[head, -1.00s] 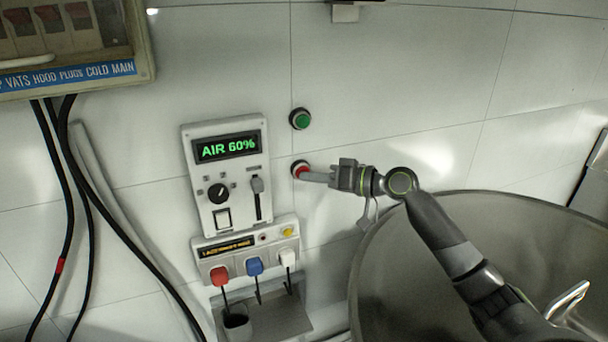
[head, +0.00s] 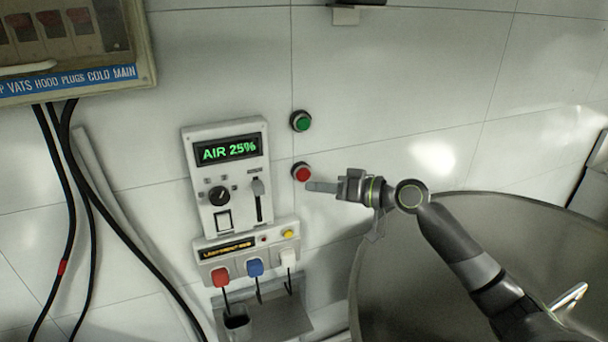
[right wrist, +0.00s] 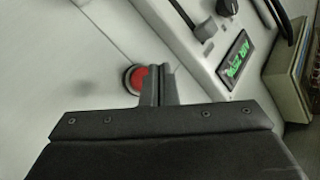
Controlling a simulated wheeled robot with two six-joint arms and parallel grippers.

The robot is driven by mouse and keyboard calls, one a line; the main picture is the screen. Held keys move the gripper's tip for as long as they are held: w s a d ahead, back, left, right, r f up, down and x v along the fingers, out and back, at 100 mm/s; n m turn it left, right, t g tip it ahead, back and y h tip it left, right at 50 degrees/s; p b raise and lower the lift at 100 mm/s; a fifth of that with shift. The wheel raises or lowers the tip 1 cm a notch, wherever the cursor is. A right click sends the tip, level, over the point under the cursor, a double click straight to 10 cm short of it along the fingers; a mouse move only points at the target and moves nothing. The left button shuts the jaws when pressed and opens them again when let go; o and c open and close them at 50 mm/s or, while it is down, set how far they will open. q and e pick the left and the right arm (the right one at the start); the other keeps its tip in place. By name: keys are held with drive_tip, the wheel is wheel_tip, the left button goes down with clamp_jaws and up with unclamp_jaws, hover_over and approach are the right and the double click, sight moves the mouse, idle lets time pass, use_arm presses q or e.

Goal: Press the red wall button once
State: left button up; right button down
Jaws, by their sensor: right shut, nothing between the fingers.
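The red wall button (head: 302,173) sits in a dark ring on the white tiled wall, below a green button (head: 300,120). My right gripper (head: 309,186) is shut and empty. Its fingertips are just right of and slightly below the red button in the head view, and look apart from it. In the right wrist view the red button (right wrist: 138,79) shows beside the closed fingers (right wrist: 157,71), partly hidden by them. My left gripper is not in view.
A control panel (head: 203,195) left of the buttons shows "AIR 25%" on its display (head: 227,149). Below it is a socket box (head: 212,248) with coloured plugs. A large metal vat (head: 385,255) stands under my right arm. Black cables (head: 68,215) hang at left.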

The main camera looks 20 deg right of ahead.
drive_tip(key=s, duration=0.3)
drive_tip(key=shift+s+a+p, duration=0.1)
drive_tip(key=shift+s+p, duration=0.2)
drive_tip(key=shift+p, duration=0.1)
idle(0.5)
